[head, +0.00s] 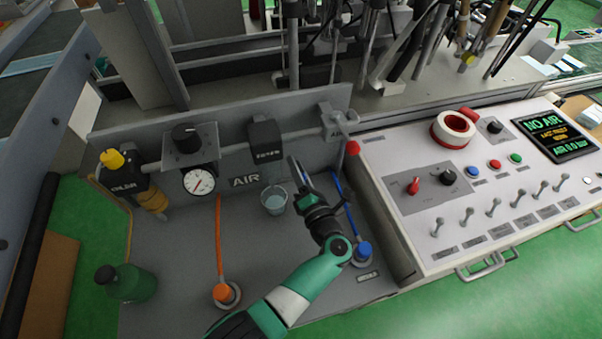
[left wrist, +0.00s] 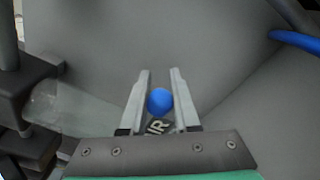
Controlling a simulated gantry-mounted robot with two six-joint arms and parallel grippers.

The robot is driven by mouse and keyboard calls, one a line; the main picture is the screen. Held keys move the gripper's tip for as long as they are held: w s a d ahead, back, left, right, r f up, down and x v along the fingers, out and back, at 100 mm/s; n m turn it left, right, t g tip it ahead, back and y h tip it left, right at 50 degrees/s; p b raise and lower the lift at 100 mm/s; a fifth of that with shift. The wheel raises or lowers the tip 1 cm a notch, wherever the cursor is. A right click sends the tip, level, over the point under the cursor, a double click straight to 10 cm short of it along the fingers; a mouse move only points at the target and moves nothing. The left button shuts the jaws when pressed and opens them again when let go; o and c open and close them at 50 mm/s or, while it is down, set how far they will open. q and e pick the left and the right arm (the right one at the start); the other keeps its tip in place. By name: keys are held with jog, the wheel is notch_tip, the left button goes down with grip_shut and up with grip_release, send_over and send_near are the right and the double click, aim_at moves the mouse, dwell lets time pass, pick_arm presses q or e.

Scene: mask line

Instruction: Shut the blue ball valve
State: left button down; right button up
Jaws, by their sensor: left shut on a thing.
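My left gripper (head: 298,172) reaches over the grey air panel, in front of its back plate, just right of the AIR lettering. In the left wrist view its two fingers (left wrist: 160,78) are closed around a round blue knob (left wrist: 160,101). The knob sits between the fingers, with part of the AIR lettering behind it. The valve body and lever under the knob are hidden, so I cannot tell the lever's angle. My right gripper is not in view.
A red-knobbed lever (head: 352,147) and a blue hose (head: 348,212) are close right. A gauge (head: 199,181), orange hose (head: 219,235) and green bottle (head: 126,284) are left. The console screen (head: 555,137) reads NO AIR.

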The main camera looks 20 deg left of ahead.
pick_arm(q)
jog(key=shift+f, duration=0.1)
jog(key=c, duration=0.6)
grip_release()
jog(key=shift+c, duration=0.2)
jog(key=p+v, duration=0.3)
jog(key=v, duration=0.8)
jog(key=shift+s+p, duration=0.25)
jog(key=shift+p, duration=0.1)
